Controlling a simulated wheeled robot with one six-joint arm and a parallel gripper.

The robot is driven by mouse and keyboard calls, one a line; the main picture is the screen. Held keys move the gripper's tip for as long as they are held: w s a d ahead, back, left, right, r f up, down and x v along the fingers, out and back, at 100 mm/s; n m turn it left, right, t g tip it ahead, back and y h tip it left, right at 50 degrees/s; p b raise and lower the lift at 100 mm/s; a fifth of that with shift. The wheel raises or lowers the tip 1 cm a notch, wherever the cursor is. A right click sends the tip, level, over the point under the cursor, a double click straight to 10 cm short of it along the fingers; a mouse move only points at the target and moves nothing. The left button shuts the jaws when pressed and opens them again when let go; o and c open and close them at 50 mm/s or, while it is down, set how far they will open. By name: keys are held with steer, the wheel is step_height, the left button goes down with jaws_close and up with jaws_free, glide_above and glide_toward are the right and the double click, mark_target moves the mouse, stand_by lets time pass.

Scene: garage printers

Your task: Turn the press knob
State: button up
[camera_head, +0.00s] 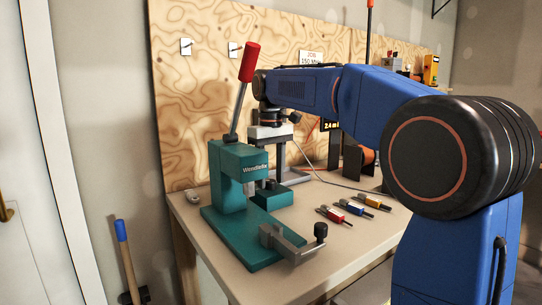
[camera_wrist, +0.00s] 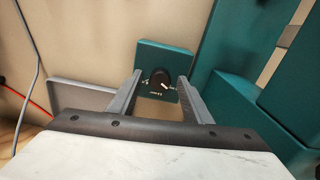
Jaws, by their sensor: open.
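The press (camera_head: 228,170) is a teal machine with a red-handled lever, standing on the left of the workbench. A small teal box (camera_head: 272,197) sits beside its column; in the wrist view its face (camera_wrist: 150,55) carries a round black knob (camera_wrist: 160,79) with a light pointer mark and white markings around it. My gripper (camera_wrist: 160,84) is open, its two grey fingers on either side of the knob in that view. I cannot tell whether they touch it. In the head view my gripper (camera_head: 268,180) points down behind the press, its fingers partly hidden.
The workbench (camera_head: 310,250) holds red, blue and yellow-handled tools (camera_head: 352,207) right of the press. A grey clamp arm with a black knob (camera_head: 295,242) juts out in front. A plywood board (camera_head: 200,110) stands behind. A cable (camera_wrist: 30,75) runs at left in the wrist view.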

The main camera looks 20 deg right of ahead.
mark_target(271, 180)
step_height(271, 180, up, 17)
stand_by(0.5)
steer(key=shift+f, duration=0.1)
